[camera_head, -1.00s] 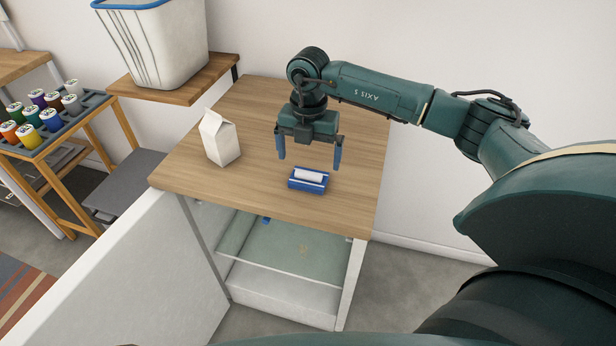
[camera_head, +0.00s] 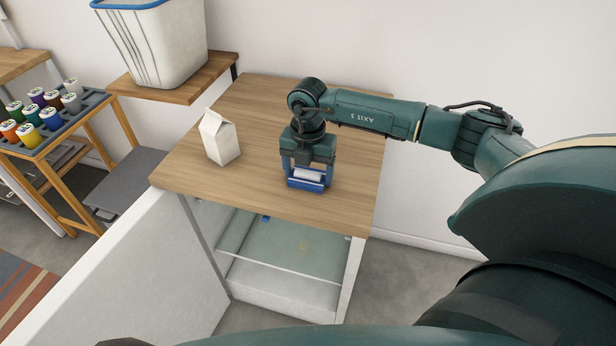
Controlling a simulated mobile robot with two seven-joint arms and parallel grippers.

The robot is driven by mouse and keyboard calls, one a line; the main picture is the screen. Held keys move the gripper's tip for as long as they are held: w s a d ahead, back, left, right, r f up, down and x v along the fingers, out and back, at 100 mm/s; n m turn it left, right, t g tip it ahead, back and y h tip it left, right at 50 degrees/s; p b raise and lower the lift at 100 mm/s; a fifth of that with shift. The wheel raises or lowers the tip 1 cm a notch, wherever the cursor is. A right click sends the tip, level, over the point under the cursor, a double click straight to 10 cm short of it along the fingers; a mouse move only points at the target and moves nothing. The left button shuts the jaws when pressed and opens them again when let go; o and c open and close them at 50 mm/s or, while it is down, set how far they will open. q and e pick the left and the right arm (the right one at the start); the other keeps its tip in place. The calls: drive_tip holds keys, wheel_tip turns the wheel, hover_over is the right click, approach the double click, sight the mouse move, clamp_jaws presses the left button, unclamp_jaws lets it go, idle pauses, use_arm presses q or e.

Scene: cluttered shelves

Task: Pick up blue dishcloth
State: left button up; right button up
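A small blue item with a white roll-like top, which I take as the blue dishcloth (camera_head: 306,184), lies on the wooden counter near its front edge. My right gripper (camera_head: 308,172) points down over it. The item's top is partly hidden under the gripper. It still appears to rest on the counter. My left gripper is not in view.
A white carton (camera_head: 219,139) stands on the counter (camera_head: 250,100) to the left. A white bin (camera_head: 155,45) sits on a shelf behind left. A rack of colored jars (camera_head: 45,115) is at far left. The cabinet door (camera_head: 140,270) hangs open below.

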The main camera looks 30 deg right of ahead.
sight(308, 172)
drive_tip(key=c, duration=0.5)
wheel_tip(308, 172, up, 10)
drive_tip(key=b, duration=0.1)
drive_tip(key=s+a+m, duration=0.5)
drive_tip(key=m, duration=0.8)
drive_tip(key=s+a+m+p, duration=0.1)
drive_tip(key=s+a+m, duration=0.4)
drive_tip(key=m, duration=0.8)
drive_tip(key=shift+a+p, duration=0.3)
drive_tip(key=shift+a, duration=0.25)
